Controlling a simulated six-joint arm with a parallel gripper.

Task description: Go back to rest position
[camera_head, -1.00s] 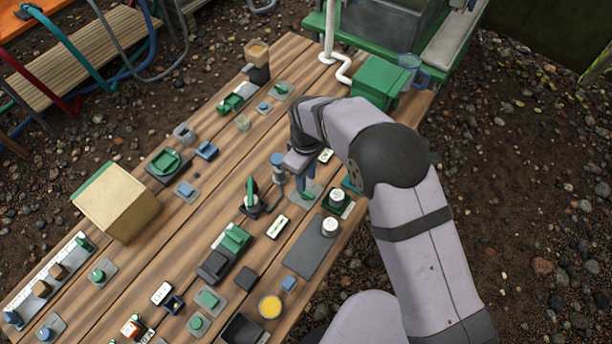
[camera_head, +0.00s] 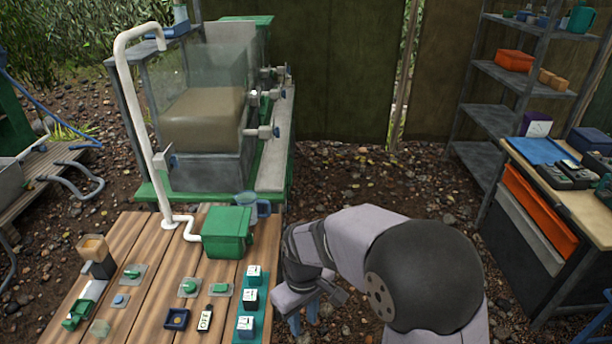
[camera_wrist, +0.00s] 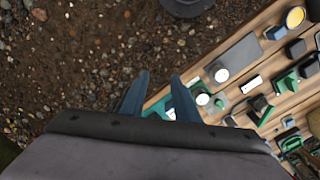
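My gripper (camera_head: 304,318) hangs just beyond the right edge of the wooden table (camera_head: 150,258) in the head view, pointing down. In the wrist view my gripper (camera_wrist: 158,92) has its two blue-grey fingers apart with nothing between them. Below it are gravel ground and the table's edge. A green strip with white-topped blocks (camera_head: 250,298) lies on the table to the left of the gripper.
A green box (camera_head: 226,232) and a white pipe (camera_head: 140,120) stand at the table's back, before a glass-sided tank (camera_head: 205,115). A shelf (camera_head: 492,120) and a workbench (camera_head: 575,195) stand at the right. Gravel (camera_head: 350,180) lies open between.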

